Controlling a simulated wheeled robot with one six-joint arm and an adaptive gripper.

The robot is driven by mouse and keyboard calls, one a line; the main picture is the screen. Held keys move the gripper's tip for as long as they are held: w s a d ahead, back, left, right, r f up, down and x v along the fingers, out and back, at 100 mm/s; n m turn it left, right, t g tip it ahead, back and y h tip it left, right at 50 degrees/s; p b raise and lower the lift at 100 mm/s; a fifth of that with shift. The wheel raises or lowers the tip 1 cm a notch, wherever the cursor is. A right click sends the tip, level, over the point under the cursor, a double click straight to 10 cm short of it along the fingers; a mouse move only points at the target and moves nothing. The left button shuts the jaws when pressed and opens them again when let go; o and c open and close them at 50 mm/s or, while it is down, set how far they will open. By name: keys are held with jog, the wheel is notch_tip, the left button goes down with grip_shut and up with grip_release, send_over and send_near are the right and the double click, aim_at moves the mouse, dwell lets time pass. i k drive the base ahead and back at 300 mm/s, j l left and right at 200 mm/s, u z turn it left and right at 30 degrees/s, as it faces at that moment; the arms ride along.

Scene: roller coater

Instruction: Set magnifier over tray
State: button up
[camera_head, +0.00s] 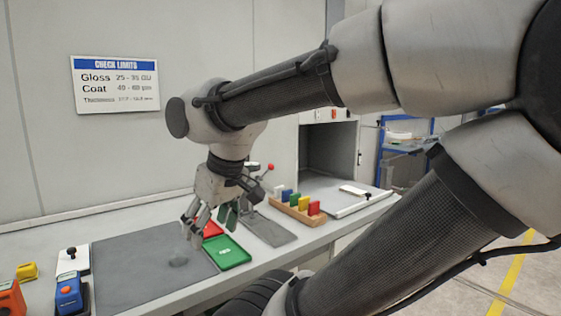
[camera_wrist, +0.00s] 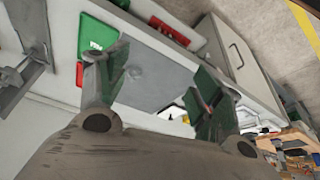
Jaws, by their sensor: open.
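A green tray (camera_head: 226,252) lies at the right edge of the grey mat (camera_head: 135,268), with a red tray (camera_head: 211,229) behind it, partly hidden by my gripper. In the wrist view the green tray (camera_wrist: 97,36) is at upper left. I cannot identify the magnifier for sure. A faint round shape (camera_head: 179,262) lies on the mat in the head view, and a faint circle (camera_wrist: 134,72) shows between my fingers in the wrist view. My gripper (camera_head: 193,224) is open and empty, pointing down above the mat's right part, left of the trays. It also shows in the wrist view (camera_wrist: 157,88).
A wooden rack (camera_head: 297,211) of coloured blocks stands to the right. A stand with a red knob (camera_head: 270,167) is behind my gripper. A blue device (camera_head: 69,294), a white block with a black knob (camera_head: 72,260) and a yellow block (camera_head: 27,272) are at left. The mat's left part is clear.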

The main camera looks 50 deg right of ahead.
aim_at(392, 134)
jog(key=z, duration=1.05)
jog(key=l+z, duration=0.35)
jog(key=i+l+z, duration=0.3)
jog(key=l, duration=0.15)
jog(key=l+z, duration=0.35)
jog(key=i+l, duration=0.2)
jog(key=l, duration=0.1)
